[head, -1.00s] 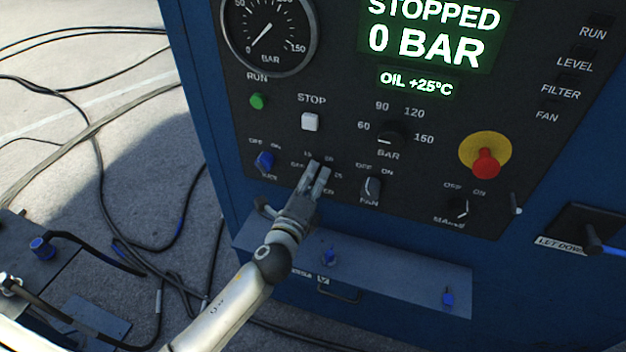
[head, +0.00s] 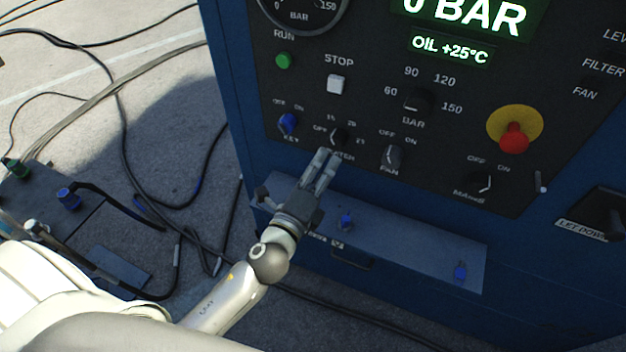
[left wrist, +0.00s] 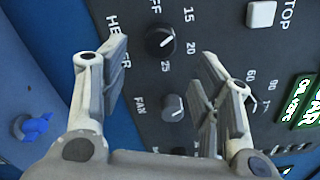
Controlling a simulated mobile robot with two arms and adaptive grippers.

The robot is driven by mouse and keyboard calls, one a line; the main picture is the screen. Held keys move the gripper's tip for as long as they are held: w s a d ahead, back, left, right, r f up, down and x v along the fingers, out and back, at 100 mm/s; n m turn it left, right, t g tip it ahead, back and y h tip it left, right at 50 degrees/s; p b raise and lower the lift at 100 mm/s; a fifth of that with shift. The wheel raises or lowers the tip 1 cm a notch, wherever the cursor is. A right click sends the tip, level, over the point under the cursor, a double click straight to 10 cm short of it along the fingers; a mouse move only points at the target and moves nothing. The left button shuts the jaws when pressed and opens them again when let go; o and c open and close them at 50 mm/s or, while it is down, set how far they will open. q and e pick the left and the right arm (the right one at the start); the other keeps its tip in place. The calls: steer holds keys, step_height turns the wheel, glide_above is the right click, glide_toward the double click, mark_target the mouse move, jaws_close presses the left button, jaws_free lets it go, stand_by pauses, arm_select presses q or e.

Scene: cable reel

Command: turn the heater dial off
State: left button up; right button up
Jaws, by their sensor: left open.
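The heater dial (head: 339,138) is a small black knob on the dark control panel, below the white STOP button and between the blue key switch and the FAN knob. In the left wrist view the heater dial (left wrist: 161,41) is ringed by OFF, 15, 20 and 25. A pale mark shows on its face; I cannot tell surely which label it points at. My left gripper (head: 324,156) is just below the dial, apart from it, and covers part of the HEATER label. In the left wrist view its fingers (left wrist: 160,75) are spread and empty. My right gripper is not in view.
The FAN knob (head: 392,156) is close on the right, the blue key switch (head: 288,124) on the left. A red emergency button (head: 513,137) is farther right. A blue ledge (head: 400,246) juts out below the panel. Cables lie on the floor at left.

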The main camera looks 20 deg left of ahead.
mark_target(335, 146)
arm_select(q)
steer(key=shift+s+a, duration=0.1)
steer(key=shift+s, duration=1.75)
steer(key=shift+w, duration=0.1)
steer(key=w+m, duration=0.1)
steer(key=w, duration=0.2)
steer(key=w+m+p, duration=0.1)
steer(key=w+m, duration=0.1)
steer(key=w, duration=0.1)
steer(key=w+m+p, duration=0.1)
steer(key=w+m, duration=0.1)
steer(key=w, duration=0.2)
steer(key=shift+d, duration=0.25)
steer(key=shift+w+f+p, duration=0.1)
steer(key=shift+w+p, duration=0.25)
steer(key=shift+w, duration=0.45)
steer(key=c, duration=1)
